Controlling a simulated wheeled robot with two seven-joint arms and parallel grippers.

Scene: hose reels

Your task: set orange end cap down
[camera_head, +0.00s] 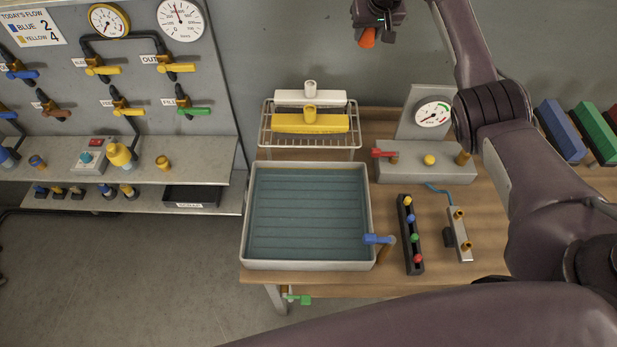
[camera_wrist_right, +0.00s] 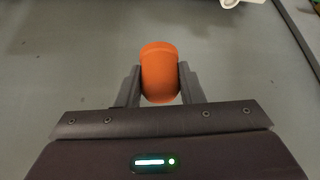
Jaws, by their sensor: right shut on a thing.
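The orange end cap (camera_wrist_right: 160,72) is held between the two fingers of my right gripper (camera_wrist_right: 158,85) in the right wrist view. In the head view the orange end cap (camera_head: 367,38) hangs below my right gripper (camera_head: 372,22), high at the top edge, in front of the grey wall and above the back of the workbench. The gripper is shut on the cap, one finger on each side. My left gripper is not in view.
A water-filled tray (camera_head: 246,215) stands on the wooden bench (camera_head: 440,280). Behind it a wire rack (camera_head: 265,137) holds white and yellow blocks. Right of the tray are a gauge stand (camera_head: 405,160) and a black strip (camera_head: 412,240) with coloured balls. A valve panel and shelves (camera_head: 215,150) stand left.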

